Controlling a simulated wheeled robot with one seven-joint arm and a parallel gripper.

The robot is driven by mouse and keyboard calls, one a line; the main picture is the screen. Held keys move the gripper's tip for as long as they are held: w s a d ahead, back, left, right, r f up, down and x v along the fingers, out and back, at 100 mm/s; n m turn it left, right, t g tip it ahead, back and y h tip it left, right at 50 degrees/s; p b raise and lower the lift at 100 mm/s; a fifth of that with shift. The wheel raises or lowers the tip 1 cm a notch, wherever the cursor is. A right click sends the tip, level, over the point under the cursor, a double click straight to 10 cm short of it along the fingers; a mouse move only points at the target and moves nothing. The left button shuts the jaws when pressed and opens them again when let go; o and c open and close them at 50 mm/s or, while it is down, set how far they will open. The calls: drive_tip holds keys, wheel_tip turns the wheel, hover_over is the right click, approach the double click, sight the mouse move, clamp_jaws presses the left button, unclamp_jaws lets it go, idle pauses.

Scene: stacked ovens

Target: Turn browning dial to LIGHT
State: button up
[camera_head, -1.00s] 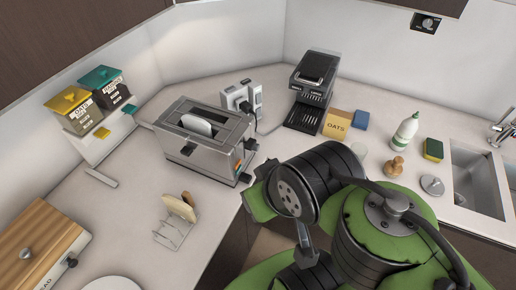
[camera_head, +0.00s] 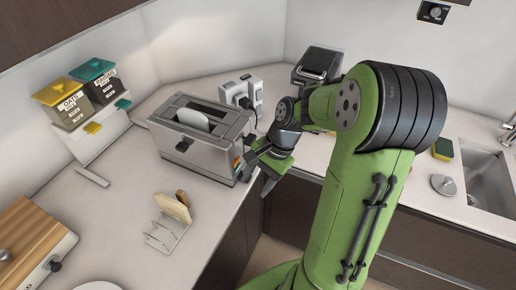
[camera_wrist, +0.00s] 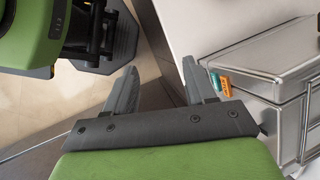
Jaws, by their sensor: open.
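A silver toaster (camera_head: 197,139) with a slice of bread in its slot stands on the counter in the head view. Its right end carries small coloured controls (camera_head: 237,163), partly hidden by my gripper. My gripper (camera_head: 262,178) is open and empty beside that end, near the counter's edge. In the wrist view, my gripper's two fingers (camera_wrist: 158,88) are spread apart, with the toaster (camera_wrist: 270,65) to their right. An orange and a green control (camera_wrist: 222,82) show on the toaster's end. The browning dial itself cannot be made out.
A toast rack (camera_head: 168,230) with bread stands in front of the toaster. A white socket block (camera_head: 243,92) with a plug is behind it, and a coffee machine (camera_head: 318,66) is at the back. Canisters (camera_head: 75,100) stand left. The front left counter is partly clear.

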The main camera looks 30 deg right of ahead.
drive_tip(key=w+d+f+m+t+y+b, duration=0.4)
drive_tip(key=d+f+m+t+y, duration=0.2)
drive_tip(key=d+f+m, duration=0.3)
drive_tip(key=s+d+r+m+t+b, duration=0.2)
drive_tip(key=d+m+t, duration=0.6)
drive_tip(key=d+m, duration=0.15)
drive_tip(key=shift+n, duration=0.45)
drive_tip(key=b+x, duration=0.1)
drive_tip(key=x, duration=0.6)
drive_tip(key=b+x, duration=0.1)
drive_tip(key=x, duration=0.7)
drive_tip(key=shift+w+d+f, duration=0.1)
drive_tip(key=shift+w+f, duration=0.1)
drive_tip(key=shift+w, duration=0.25)
clamp_jaws()
